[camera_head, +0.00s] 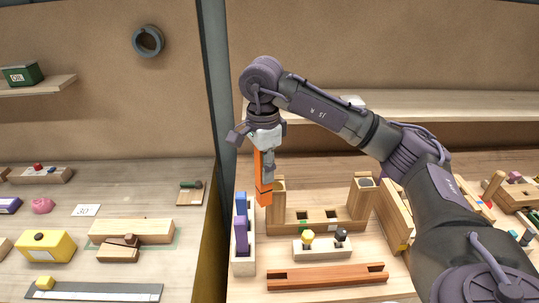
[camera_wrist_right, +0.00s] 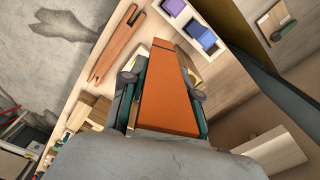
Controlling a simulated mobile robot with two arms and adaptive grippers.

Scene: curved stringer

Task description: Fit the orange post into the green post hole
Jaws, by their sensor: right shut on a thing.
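The orange post (camera_head: 263,185) hangs upright below my right gripper (camera_head: 264,160), which is shut on it. Its lower end is beside the left wooden upright of a light wooden base (camera_head: 345,226); I cannot tell whether they touch. The base has two uprights and small green-marked spots between them, one being a green spot (camera_head: 303,223) that may be the green post hole. In the right wrist view the orange post (camera_wrist_right: 168,95) fills the space between the fingers. My left gripper is not in view.
A narrow tray (camera_head: 243,267) with blue and purple posts stands just left of the orange post. In front of the base are a small block (camera_head: 322,252) with yellow and dark knobs and a reddish slotted bar (camera_head: 325,279). A leaning board (camera_head: 393,215) stands at right.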

